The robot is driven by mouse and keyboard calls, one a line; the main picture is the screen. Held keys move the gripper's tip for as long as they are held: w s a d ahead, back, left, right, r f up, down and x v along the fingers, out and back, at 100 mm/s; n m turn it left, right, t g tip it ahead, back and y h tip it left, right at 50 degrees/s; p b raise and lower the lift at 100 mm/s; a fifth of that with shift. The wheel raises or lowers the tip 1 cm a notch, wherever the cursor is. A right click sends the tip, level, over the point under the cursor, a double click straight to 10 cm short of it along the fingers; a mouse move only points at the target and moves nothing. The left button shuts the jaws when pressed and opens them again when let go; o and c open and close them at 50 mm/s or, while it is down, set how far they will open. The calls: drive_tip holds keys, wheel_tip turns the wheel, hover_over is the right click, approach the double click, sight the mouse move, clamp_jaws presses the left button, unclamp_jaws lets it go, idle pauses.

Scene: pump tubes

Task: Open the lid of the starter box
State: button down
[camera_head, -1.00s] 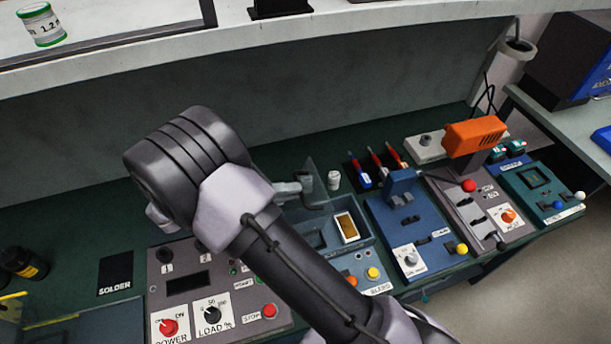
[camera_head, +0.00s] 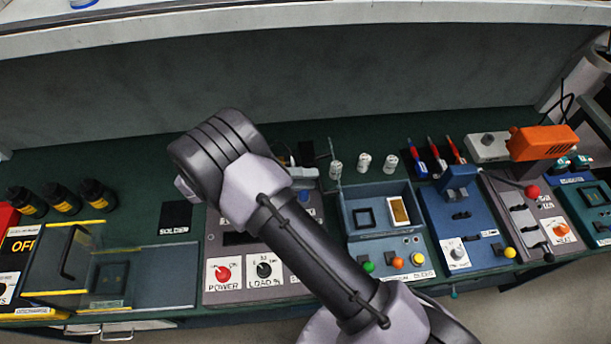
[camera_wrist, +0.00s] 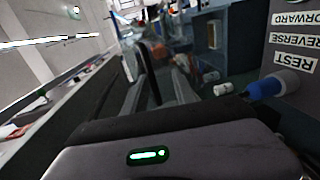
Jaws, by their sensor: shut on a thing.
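I cannot tell for sure which unit is the starter box. A clear box (camera_head: 65,262) with yellow edging and a dark handle stands at the left of the bench. A blue-grey box (camera_head: 352,236) with two compartments and coloured buttons stands right of centre. My gripper (camera_head: 304,173) is mostly hidden behind my arm in the head view, above the back of a grey control panel (camera_head: 219,253). In the wrist view my gripper's fingers (camera_wrist: 160,85) show close together around a thin dark piece, which I cannot identify.
Several white cylinders (camera_head: 364,162) stand behind the blue-grey box. Blue (camera_head: 459,222) and grey (camera_head: 520,224) units stand to its right, an orange device (camera_head: 542,142) beyond. Dark bottles (camera_head: 62,197) stand at the back left.

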drive_tip(key=shift+s+d+f, duration=0.15)
drive_tip(key=shift+s+f, duration=0.05)
drive_tip(key=shift+f, duration=0.2)
drive_tip(key=c, duration=1.5)
unclamp_jaws()
drive_tip(key=shift+d+g, duration=0.1)
drive_tip(key=shift+g, duration=0.2)
drive_tip(key=shift+w+d, duration=0.1)
drive_tip(key=shift+w, duration=0.05)
drive_tip(key=shift+r, duration=0.15)
drive_tip(key=a+r+p, duration=0.1)
drive_tip(key=a, duration=1.1)
drive_tip(key=shift+r+p, duration=0.3)
drive_tip(key=shift+p, duration=0.1)
